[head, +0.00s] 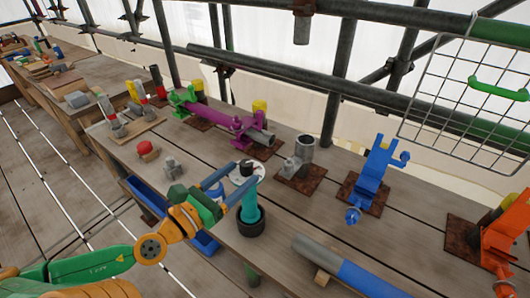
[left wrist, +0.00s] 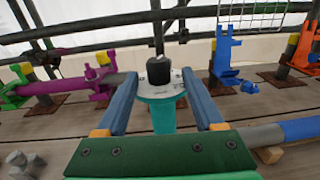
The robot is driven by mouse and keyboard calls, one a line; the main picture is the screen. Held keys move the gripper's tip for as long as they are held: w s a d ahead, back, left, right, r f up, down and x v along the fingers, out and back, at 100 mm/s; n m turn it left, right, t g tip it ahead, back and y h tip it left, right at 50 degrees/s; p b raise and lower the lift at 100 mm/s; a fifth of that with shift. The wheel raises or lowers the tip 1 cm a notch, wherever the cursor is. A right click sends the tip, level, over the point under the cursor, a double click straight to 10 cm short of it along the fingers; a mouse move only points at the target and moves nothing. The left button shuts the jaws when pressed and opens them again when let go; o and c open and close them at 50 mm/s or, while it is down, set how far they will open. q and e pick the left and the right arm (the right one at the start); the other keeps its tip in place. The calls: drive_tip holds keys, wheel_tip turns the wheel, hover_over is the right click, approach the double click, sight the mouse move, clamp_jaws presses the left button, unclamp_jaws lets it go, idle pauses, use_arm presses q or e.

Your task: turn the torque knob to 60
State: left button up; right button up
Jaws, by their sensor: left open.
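The torque knob (head: 246,168) is a small black cylinder on a white dial disc (head: 260,169). The disc sits on top of a teal upright tool (head: 250,206), which stands in a black round base (head: 251,222) on the bench. My left gripper (head: 241,177) is open, its two blue fingers reaching toward the knob. In the left wrist view the knob (left wrist: 159,70) and disc (left wrist: 160,92) appear centred between the fingertips. I cannot tell whether the fingers touch the disc. The dial marks are too small to read. My right gripper is not in view.
A grey and blue tube (head: 350,272) lies at the bench front. Behind stand a purple clamped tube (head: 212,114), a grey fitting (head: 300,160), a blue bracket (head: 372,178) and an orange bracket (head: 508,235). A red knob (head: 145,148) lies left.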

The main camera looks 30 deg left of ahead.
sight(255, 165)
use_arm(q)
drive_tip(key=shift+w+r, duration=0.2)
drive_tip(key=shift+w, duration=0.45)
drive_tip(key=w, duration=0.4)
drive_tip(key=shift+d+f, duration=0.1)
drive_tip(key=shift+d, duration=0.1)
drive_tip(key=shift+w+d, duration=0.15)
drive_tip(key=shift+w, duration=0.35)
clamp_jaws()
